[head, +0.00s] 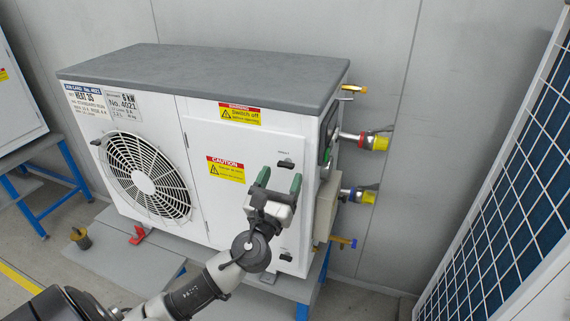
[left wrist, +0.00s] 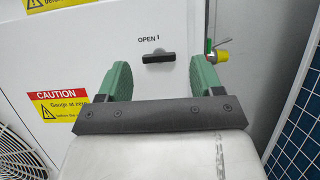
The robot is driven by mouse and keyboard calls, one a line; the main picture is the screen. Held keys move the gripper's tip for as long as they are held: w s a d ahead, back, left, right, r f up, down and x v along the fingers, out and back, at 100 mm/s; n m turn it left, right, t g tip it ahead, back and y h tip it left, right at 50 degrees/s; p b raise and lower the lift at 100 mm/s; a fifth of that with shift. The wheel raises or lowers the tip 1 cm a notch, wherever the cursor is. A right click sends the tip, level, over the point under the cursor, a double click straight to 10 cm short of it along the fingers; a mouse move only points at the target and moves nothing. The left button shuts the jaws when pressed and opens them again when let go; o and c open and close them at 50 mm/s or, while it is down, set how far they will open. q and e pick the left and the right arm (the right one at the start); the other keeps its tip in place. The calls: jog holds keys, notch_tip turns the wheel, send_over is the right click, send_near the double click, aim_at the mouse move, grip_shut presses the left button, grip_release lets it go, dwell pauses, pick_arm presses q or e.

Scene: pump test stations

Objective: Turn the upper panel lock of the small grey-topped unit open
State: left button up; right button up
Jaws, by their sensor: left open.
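The small unit (head: 240,210) is a white box with a grey top (head: 210,72) and a round fan grille on its front left. The upper panel lock (head: 286,163) is a dark handle high on the front panel's right side. In the left wrist view the upper lock (left wrist: 158,57) lies horizontal below the printed word "OPEN". My left gripper (head: 276,183) has green fingers spread apart and empty, just in front of and below the upper lock. In the left wrist view the lock shows between and beyond the fingertips (left wrist: 158,75). My right gripper is not in view.
A lower lock (head: 286,257) sits near the panel's bottom right. Pipes with a red-yellow fitting (head: 375,141) and a blue-yellow fitting (head: 362,195) stick out on the right side. A blue-panelled frame (head: 510,210) stands at far right. A blue-legged bench (head: 45,190) is at left.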

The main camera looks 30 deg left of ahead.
aim_at(286, 165)
pick_arm(q)
jog(key=shift+x, duration=0.9)
jog(key=shift+w+a, duration=0.1)
jog(key=shift+w, duration=0.05)
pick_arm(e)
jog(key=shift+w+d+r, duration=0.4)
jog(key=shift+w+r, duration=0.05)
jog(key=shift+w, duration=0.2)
pick_arm(q)
jog(key=c, duration=0.9)
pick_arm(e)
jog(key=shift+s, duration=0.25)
